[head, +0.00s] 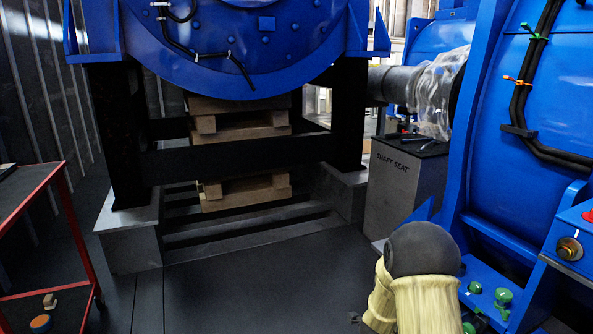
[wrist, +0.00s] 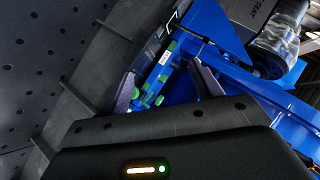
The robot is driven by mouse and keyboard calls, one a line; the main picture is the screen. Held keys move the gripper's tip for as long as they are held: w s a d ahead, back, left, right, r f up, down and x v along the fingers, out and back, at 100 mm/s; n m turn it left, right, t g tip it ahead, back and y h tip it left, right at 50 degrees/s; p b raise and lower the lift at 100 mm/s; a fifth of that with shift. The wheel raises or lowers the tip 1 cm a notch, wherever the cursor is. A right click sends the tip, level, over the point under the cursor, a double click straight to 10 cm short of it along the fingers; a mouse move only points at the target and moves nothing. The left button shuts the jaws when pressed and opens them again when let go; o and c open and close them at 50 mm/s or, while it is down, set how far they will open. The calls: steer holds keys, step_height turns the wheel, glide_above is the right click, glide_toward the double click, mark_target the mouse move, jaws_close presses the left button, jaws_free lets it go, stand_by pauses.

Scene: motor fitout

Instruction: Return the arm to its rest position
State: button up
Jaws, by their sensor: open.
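My gripper (wrist: 166,86) shows in the wrist view, with its two dark fingers spread apart and nothing held between them. Beyond the fingers lies a blue machine frame (wrist: 190,38) with green fittings (wrist: 160,76). In the head view my gripper cannot be made out. A dark rounded part with a pale yellow cover, seemingly of my arm, stands at the lower right, in front of the blue housing (head: 550,90).
A grey block marked SHAFT SEAT (head: 405,185) stands right of centre, with a plastic-wrapped shaft (head: 395,85) behind it. A red cart (head: 65,180) is at left. Dark floor (head: 260,285) is clear in front.

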steer(key=s+a+r+n+g+y+p, duration=0.1)
steer(key=s+a+r+n+y+p, duration=0.25)
steer(key=s+a+r+n, duration=0.3)
steer(key=s+a+r+n+g+y+p, duration=0.1)
steer(key=s+a+r+n+g+p, duration=0.1)
steer(key=s+r+n, duration=0.35)
steer(key=s+a+r+n+g+y+p, duration=0.1)
steer(key=s+a+r+n+g, duration=0.1)
steer(key=s, duration=0.6)
steer(key=s+a+r+n+g+y+p, duration=0.1)
steer(key=s+a+r+n+g+p, duration=0.1)
steer(key=s+r+n, duration=0.35)
step_height(320, 180, up, 35)
steer(key=s+m+p, duration=0.1)
steer(key=p, duration=3.5)
steer(key=shift+s+d+r+p, duration=0.2)
steer(key=shift+s+d+p, duration=0.05)
steer(key=shift+s+p, duration=0.1)
steer(key=shift+w, duration=0.1)
